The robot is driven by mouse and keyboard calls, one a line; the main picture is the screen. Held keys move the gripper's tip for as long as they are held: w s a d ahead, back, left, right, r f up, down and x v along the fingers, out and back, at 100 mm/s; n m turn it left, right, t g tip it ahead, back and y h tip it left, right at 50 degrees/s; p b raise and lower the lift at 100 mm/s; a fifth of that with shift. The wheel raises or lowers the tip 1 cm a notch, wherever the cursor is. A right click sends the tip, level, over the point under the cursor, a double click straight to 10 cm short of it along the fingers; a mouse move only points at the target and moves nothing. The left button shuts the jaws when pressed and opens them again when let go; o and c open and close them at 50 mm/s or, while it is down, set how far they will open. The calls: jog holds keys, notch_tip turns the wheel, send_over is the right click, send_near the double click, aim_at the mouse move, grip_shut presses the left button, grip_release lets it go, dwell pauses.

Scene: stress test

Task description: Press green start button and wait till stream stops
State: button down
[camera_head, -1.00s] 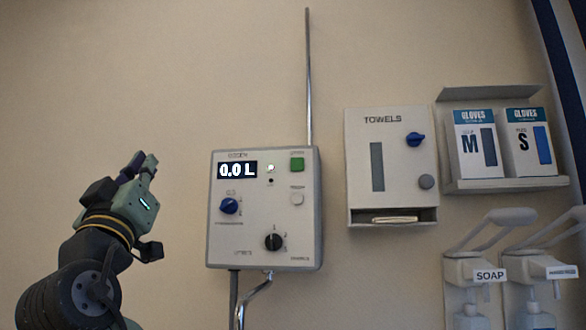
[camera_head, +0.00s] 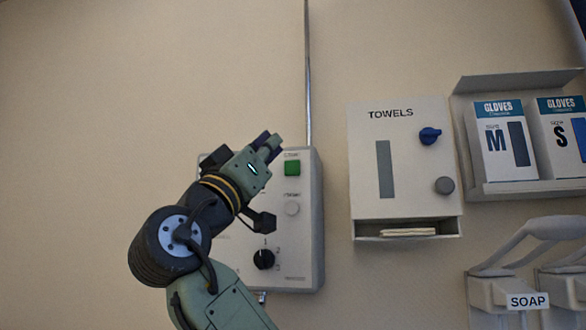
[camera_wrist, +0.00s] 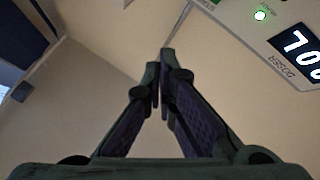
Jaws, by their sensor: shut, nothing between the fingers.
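The dosing box (camera_head: 300,262) hangs on the wall with a green button (camera_head: 292,168) at its upper right. A pale round button (camera_head: 292,208) sits below the green one, and a black dial (camera_head: 263,259) is lower down. My gripper (camera_head: 272,143) is shut and empty, its tips just left of and above the green button in the head view; I cannot tell the depth gap. My arm hides the display and blue knob there. In the wrist view, the gripper tips (camera_wrist: 160,58) close together; the lit display (camera_wrist: 300,45) shows partly, cut off and tilted.
A towel dispenser (camera_head: 408,165) with a blue knob hangs right of the box. Glove boxes (camera_head: 494,145) sit on a shelf farther right, above a soap dispenser (camera_head: 505,290). A thin pipe (camera_head: 308,75) rises from the box. The wall at left is bare.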

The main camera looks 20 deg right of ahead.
aim_at(292, 168)
jog(key=shift+w+d+p, duration=0.6)
jog(key=shift+w+d, duration=0.25)
jog(key=shift+w, duration=0.4)
jog(key=shift+w+d+p, duration=0.55)
jog(key=shift+w+d, duration=0.25)
jog(key=shift+w, duration=0.4)
jog(key=shift+w+d+p, duration=0.6)
jog(key=shift+w+d, duration=0.25)
jog(key=shift+w, duration=0.4)
jog(key=shift+w, duration=0.1)
jog(key=shift+w+d, duration=0.2)
jog(key=shift+w, duration=0.05)
jog(key=shift+w+d, duration=0.3)
jog(key=shift+w, duration=0.1)
jog(key=shift+s+a+f+b, duration=0.15)
jog(key=shift+s+a+b, duration=0.2)
jog(key=shift+s, duration=0.2)
jog(key=shift+s+a, duration=0.1)
jog(key=shift+s, duration=0.05)
